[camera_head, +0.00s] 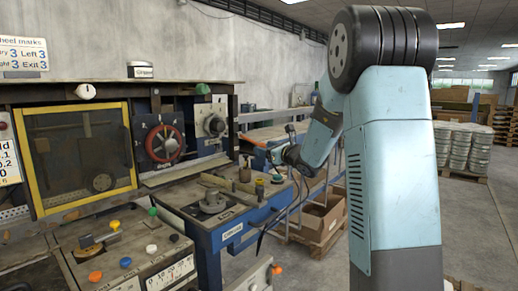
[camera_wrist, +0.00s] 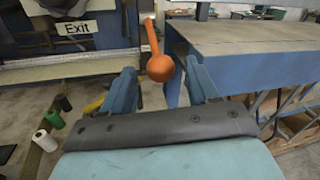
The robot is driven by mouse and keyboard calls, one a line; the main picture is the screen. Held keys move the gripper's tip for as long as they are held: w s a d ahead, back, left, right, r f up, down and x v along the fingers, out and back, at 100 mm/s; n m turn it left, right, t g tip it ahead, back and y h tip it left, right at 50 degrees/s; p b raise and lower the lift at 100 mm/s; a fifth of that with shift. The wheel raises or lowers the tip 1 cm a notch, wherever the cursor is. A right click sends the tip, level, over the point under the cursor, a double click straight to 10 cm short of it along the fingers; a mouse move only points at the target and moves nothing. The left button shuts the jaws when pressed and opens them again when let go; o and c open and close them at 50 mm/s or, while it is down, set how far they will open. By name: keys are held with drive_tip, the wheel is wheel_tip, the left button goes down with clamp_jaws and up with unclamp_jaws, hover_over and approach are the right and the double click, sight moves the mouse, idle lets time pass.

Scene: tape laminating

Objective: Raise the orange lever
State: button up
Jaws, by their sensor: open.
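The orange lever (camera_wrist: 153,40) shows in the wrist view as a short orange rod with a round orange knob (camera_wrist: 160,68) at its near end. The knob appears between the two blue fingers of my gripper (camera_wrist: 161,72), which are apart with a gap on each side of it. I cannot tell how far ahead of the fingertips the knob is. In the head view my gripper (camera_head: 283,157) is small, beside the blue workbench, and I cannot make out the lever there.
A blue bench with a grey top (camera_wrist: 250,38) stands close on the right. Green, white and black spools (camera_wrist: 54,118) are at left. In the head view a cardboard box (camera_head: 322,218) stands below my forearm.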

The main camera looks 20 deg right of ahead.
sight(250, 141)
drive_tip(key=shift+x, duration=1.25)
clamp_jaws()
drive_tip(key=shift+a, duration=0.3)
drive_tip(key=shift+r, duration=0.1)
